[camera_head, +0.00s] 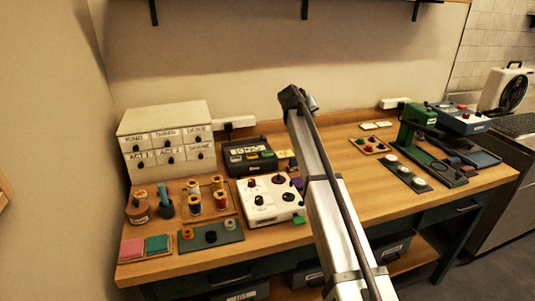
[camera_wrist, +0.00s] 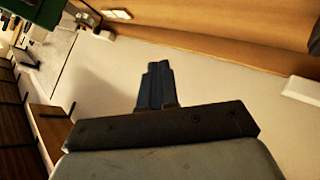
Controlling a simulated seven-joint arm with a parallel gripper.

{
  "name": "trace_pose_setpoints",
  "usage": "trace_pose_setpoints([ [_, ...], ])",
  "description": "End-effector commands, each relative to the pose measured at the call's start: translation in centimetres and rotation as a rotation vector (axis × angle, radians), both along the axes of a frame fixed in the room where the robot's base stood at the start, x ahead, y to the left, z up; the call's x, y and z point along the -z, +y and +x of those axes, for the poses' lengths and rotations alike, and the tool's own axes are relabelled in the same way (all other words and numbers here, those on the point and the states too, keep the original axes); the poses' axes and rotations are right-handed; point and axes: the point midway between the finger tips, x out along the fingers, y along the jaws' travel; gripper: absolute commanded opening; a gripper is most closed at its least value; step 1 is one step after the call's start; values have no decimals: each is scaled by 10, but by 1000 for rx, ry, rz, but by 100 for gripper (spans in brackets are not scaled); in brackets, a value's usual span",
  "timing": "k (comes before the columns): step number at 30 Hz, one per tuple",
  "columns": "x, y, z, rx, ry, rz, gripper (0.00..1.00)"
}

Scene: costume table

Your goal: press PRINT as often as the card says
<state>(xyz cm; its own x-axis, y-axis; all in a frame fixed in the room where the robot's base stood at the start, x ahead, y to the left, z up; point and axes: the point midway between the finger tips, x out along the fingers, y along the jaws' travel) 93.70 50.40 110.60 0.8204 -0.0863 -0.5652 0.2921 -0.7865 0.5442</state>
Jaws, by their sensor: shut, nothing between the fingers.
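A dark machine (camera_head: 248,157) with a pale display window and small coloured keys stands at the back of the table, left of my arm. No PRINT lettering is readable on it. A small pale yellow card (camera_head: 285,154) is beside its right side; its writing is too small to read. In the head view my arm rises across the middle and its fingers cannot be made out. In the wrist view my gripper (camera_wrist: 156,82) has its two dark fingers together, with nothing between them. The machine and card cannot be made out in the wrist view.
A white box with dark knobs (camera_head: 257,212) stands in front of the dark machine. Left are a labelled drawer cabinet (camera_head: 140,128), thread spools (camera_head: 219,182) and coloured pads (camera_head: 132,247). A green press (camera_head: 413,120) and a blue machine (camera_head: 450,119) stand right. Bare tabletop (camera_head: 350,195) lies right of my arm.

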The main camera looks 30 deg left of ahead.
Motion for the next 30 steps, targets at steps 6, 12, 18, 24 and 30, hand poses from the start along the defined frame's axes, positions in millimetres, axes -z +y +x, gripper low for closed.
trace_pose_setpoints([
  [6, 10, 69, -56, -44, 83, -13, 0],
  [12, 16, 109, -95, -72, 140, -27, 0],
  [18, 19, 128, -116, -85, 169, -35, 0],
  [24, 20, 131, -120, -86, 174, -37, 0],
  [30, 20, 130, -119, -86, 174, -37, 0],
])
